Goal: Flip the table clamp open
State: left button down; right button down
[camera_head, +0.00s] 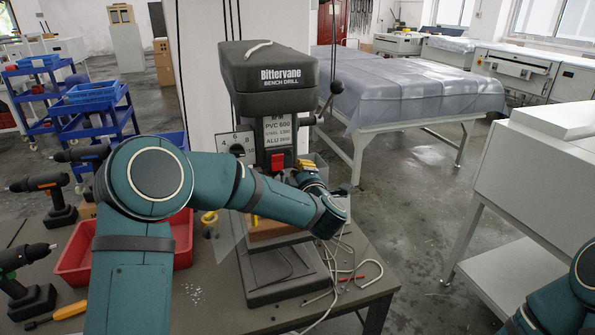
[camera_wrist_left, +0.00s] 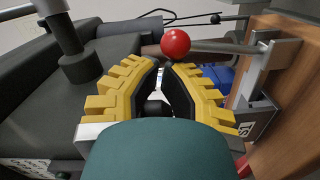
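In the left wrist view, the table clamp is a grey metal bracket (camera_wrist_left: 262,75) against a brown wooden block, with a lever ending in a red ball knob (camera_wrist_left: 176,43). The lever reaches left from the bracket. My left gripper (camera_wrist_left: 168,66) has yellow ribbed fingers with black pads; they are apart, with the red knob just beyond the tips. Contact cannot be told. In the head view my left gripper (camera_head: 306,166) is beside the drill column, partly hidden by my arm. The clamp is not clearly visible there. My right gripper is out of view.
The bench drill (camera_head: 268,80) stands on the workbench (camera_head: 210,290) close to my left arm. A red bin (camera_head: 75,262) and cordless drills (camera_head: 35,258) are at left. A loose cable (camera_head: 345,262) lies right of the drill base. A white cabinet (camera_head: 540,160) stands at right.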

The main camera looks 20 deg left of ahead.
pick_arm(q)
jog(key=shift+w+d+m, duration=0.2)
jog(key=shift+d+m, duration=0.1)
jog(key=w+d+f+m+p, duration=0.3)
jog(key=w+d+m+p, duration=0.1)
jog(key=m, duration=0.5)
jog(key=shift+w+d+f+g+p, duration=0.35)
jog(key=shift+d+p, duration=0.25)
jog(key=shift+d, duration=0.8)
jog(key=shift+s, duration=0.15)
